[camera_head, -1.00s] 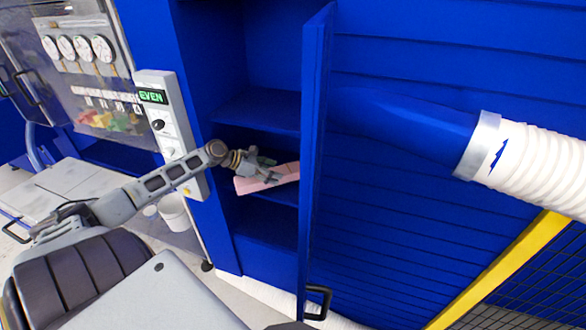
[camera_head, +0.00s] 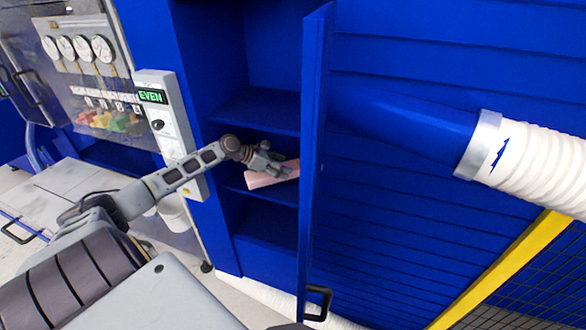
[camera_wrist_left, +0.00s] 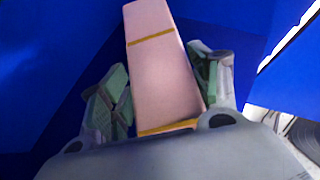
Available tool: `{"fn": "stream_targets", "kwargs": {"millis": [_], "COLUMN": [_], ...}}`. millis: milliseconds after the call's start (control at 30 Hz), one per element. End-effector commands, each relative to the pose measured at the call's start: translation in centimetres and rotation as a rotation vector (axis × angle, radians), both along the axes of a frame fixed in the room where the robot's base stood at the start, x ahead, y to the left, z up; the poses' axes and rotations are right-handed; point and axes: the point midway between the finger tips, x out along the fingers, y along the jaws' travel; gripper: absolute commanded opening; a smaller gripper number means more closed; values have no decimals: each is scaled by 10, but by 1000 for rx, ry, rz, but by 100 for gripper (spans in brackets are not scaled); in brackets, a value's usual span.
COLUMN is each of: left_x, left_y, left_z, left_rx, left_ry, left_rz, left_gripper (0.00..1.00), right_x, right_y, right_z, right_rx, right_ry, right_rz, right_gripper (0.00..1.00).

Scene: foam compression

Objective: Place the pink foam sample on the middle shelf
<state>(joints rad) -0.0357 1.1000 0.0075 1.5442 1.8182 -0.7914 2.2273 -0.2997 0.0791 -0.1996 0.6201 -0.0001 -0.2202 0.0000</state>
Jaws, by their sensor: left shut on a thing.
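The pink foam sample (camera_head: 262,180) is a long pale pink block inside the open blue cabinet, just above the middle shelf (camera_head: 280,196). I cannot tell whether it touches the shelf. My left gripper (camera_head: 272,163) reaches in from the left and is shut on the foam. In the left wrist view the foam (camera_wrist_left: 158,60), with two tan bands across it, lies between the green-padded fingers of the left gripper (camera_wrist_left: 160,88) and extends forward. The door hides the right part of the shelf in the head view. My right gripper is not in view.
The open blue cabinet door (camera_head: 314,150) stands close to the right of the foam. An upper shelf (camera_head: 258,110) is above it. A control panel reading "EVEN" (camera_head: 153,97) stands left of the opening. A white hose (camera_head: 535,165) is at far right.

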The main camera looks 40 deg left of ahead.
Motion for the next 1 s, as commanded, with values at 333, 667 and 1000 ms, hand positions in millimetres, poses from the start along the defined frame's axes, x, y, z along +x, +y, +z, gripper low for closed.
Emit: {"fn": "stream_targets", "kwargs": {"millis": [333, 667, 1000], "left_x": [18, 34, 53], "left_y": [-4, -7, -11], "left_z": [1, 1, 1], "left_rx": [-1, -1, -1], "left_ry": [-3, -2, -3], "left_rz": [1, 0, 1], "left_gripper": [45, 45, 45], "right_x": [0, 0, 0], "right_y": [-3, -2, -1], "right_z": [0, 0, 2], "right_rx": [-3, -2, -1], "right_ry": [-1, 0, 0], "right_rz": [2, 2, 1], "right_gripper": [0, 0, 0]}}
